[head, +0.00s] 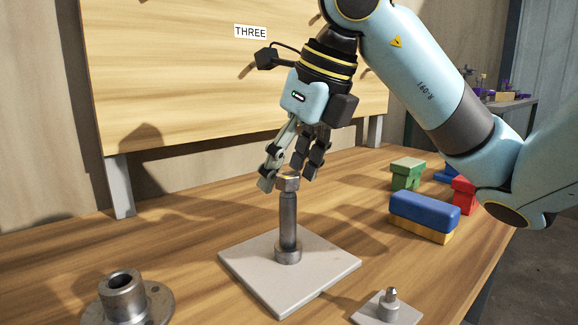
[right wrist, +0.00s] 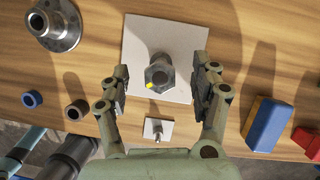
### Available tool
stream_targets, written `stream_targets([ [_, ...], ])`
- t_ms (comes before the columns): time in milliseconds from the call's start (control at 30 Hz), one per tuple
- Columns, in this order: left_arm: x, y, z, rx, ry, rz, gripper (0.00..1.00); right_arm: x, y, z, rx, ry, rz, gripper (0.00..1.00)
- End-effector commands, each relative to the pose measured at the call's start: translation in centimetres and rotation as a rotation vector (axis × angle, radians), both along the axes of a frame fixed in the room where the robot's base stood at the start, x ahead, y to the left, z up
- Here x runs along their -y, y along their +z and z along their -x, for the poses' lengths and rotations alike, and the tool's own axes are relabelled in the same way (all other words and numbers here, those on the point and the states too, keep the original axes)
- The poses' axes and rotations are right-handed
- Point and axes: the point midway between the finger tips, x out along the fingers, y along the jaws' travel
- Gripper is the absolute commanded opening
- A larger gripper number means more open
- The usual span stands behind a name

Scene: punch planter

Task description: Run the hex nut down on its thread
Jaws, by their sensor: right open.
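The hex nut (head: 288,182) sits at the top of an upright grey threaded post (head: 288,220), which stands on a pale square base plate (head: 245,263). A yellow mark shows on one side of the nut. My right gripper (head: 285,181) is open above and around the nut, pointing down. In the right wrist view the nut (right wrist: 157,76) lies between the two open fingers (right wrist: 163,85), apart from both and nearer the left one. How far the nut is down the thread is hard to tell. My left gripper is not in view.
A flanged metal bushing (head: 122,296) stands at the front left. A small plate with a pin (head: 389,307) is at the front right. Blue, yellow, green and red blocks (head: 425,210) lie on the right. A board (head: 190,80) stands behind.

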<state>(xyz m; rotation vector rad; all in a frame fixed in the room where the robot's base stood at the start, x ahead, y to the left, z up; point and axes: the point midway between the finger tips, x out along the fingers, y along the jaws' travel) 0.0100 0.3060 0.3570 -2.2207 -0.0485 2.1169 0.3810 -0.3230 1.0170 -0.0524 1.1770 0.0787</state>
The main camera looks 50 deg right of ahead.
Motion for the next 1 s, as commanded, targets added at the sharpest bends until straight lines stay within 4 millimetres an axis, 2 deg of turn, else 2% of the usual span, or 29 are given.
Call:
stream_targets([
  [333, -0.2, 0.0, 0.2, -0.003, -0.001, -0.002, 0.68, 0.0, 0.3, 0.1, 0.002, 0.001, 0.001, 0.71],
  [700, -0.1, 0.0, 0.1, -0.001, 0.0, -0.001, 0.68, 0.3, 5.7, 2.3, 0.005, 0.0, 0.003, 0.71],
  [833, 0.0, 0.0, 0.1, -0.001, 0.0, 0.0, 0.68, 0.3, 6.7, 2.7, 0.003, 0.0, 0.0, 0.71],
  [1000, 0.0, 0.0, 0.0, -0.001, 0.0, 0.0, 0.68, 0.3, 6.9, 2.9, 0.0, 0.001, -0.002, 0.71],
])
